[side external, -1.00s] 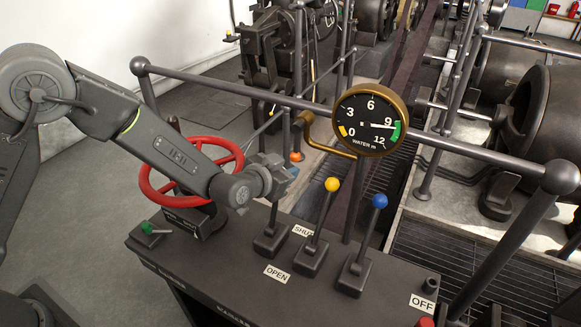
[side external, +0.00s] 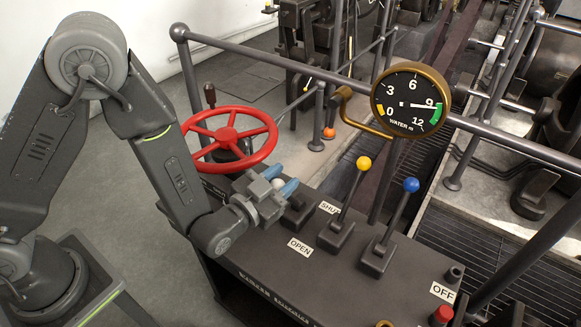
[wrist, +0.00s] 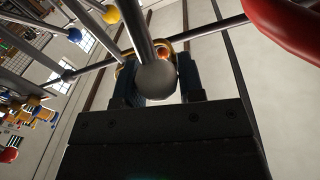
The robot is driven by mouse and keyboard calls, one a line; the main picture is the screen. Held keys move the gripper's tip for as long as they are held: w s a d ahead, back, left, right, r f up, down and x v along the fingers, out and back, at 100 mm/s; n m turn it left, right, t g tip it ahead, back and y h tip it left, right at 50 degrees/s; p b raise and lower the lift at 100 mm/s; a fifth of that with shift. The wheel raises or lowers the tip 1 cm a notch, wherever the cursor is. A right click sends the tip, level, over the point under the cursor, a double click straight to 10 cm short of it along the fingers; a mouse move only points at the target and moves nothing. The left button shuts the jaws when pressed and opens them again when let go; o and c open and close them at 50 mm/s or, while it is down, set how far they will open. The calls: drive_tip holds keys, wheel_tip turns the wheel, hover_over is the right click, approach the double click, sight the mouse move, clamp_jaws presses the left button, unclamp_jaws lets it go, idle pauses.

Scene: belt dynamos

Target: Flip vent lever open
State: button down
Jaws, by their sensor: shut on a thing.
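The lever with a pale round knob (side external: 278,183) stands at the left of the lever row on the dark console. Its base (side external: 298,213) is beside the OPEN label (side external: 300,246) and the SHUT label (side external: 329,207). My gripper (side external: 282,180) is shut on this lever at its knob end, with blue fingers on either side. The lever leans low towards the left, and my gripper hides part of its shaft. In the wrist view, the pale knob (wrist: 157,83) sits between the fingers (wrist: 158,73), and the shaft runs up out of the picture.
A red handwheel (side external: 232,133) is close behind my gripper. A yellow-knobbed lever (side external: 352,192) and a blue-knobbed lever (side external: 398,215) stand to the right. A round water gauge (side external: 410,102) with its needle near 9 and a railing (side external: 490,130) are behind. A red button (side external: 440,316) is front right.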

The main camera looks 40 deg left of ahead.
drive_tip(key=shift+s+a+f, duration=0.2)
drive_tip(key=shift+s+f, duration=0.25)
drive_tip(key=shift+s, duration=0.3)
drive_tip(key=c, duration=0.8)
unclamp_jaws()
drive_tip(key=shift+o, duration=0.2)
drive_tip(key=shift+d, duration=0.1)
drive_tip(key=shift+s, duration=0.2)
wheel_tip(320, 180, up, 7)
drive_tip(key=s, duration=0.2)
drive_tip(key=shift+s+a, duration=0.2)
drive_tip(key=shift+s, duration=0.1)
